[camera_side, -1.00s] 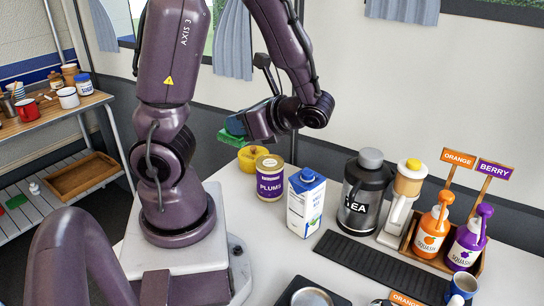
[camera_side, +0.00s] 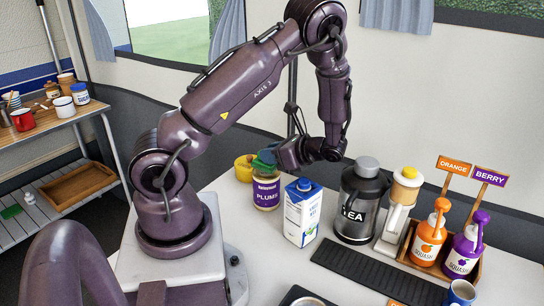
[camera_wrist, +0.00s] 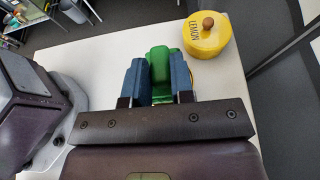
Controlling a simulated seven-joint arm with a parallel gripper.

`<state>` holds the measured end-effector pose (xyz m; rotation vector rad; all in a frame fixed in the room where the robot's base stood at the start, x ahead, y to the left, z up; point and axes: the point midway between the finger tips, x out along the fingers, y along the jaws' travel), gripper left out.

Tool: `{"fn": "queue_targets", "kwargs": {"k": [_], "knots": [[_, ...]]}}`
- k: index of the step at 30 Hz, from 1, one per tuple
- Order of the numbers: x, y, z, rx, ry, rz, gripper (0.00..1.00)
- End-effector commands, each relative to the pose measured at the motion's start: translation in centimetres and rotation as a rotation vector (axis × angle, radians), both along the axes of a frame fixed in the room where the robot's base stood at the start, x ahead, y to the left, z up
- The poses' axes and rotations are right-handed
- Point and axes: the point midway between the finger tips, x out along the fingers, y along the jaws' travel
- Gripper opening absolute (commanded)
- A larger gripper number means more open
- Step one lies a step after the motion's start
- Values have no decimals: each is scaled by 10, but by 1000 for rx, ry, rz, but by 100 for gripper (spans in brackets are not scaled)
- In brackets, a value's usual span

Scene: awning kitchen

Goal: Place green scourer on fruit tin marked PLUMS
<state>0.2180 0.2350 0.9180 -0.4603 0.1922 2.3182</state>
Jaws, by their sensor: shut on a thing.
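The green scourer (camera_wrist: 160,62) is between the blue fingers of my gripper (camera_wrist: 158,80) in the wrist view. In the side view my gripper (camera_side: 272,153) holds the scourer (camera_side: 262,164) at the top of the tin marked PLUMS (camera_side: 266,194). The tin has a purple label and stands upright on the white counter. I cannot tell whether the scourer touches the tin's lid. In the wrist view the tin is mostly hidden under the scourer and gripper.
A yellow tin marked LEMON (camera_wrist: 207,35) stands close beside; it also shows in the side view (camera_side: 242,168). A milk carton (camera_side: 301,213) and a tea urn (camera_side: 358,205) stand right of the plums tin. A black drip mat (camera_side: 375,272) lies in front.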

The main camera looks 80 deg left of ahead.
Motion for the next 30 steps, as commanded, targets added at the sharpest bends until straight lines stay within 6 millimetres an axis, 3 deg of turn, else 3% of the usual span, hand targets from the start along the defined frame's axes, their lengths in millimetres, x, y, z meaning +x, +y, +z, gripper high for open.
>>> {"fn": "queue_targets", "kwargs": {"k": [3, 14, 15, 17, 27, 30], "knots": [[0, 0, -9, -1, 1, 1, 0], [0, 0, -12, 0, 0, 0, 0], [0, 0, -12, 0, -1, 0, 32], [0, 0, -12, 0, -1, 0, 45], [0, 0, -8, 0, -3, 1, 48], [9, -8, -4, 1, -4, -4, 48]]}}
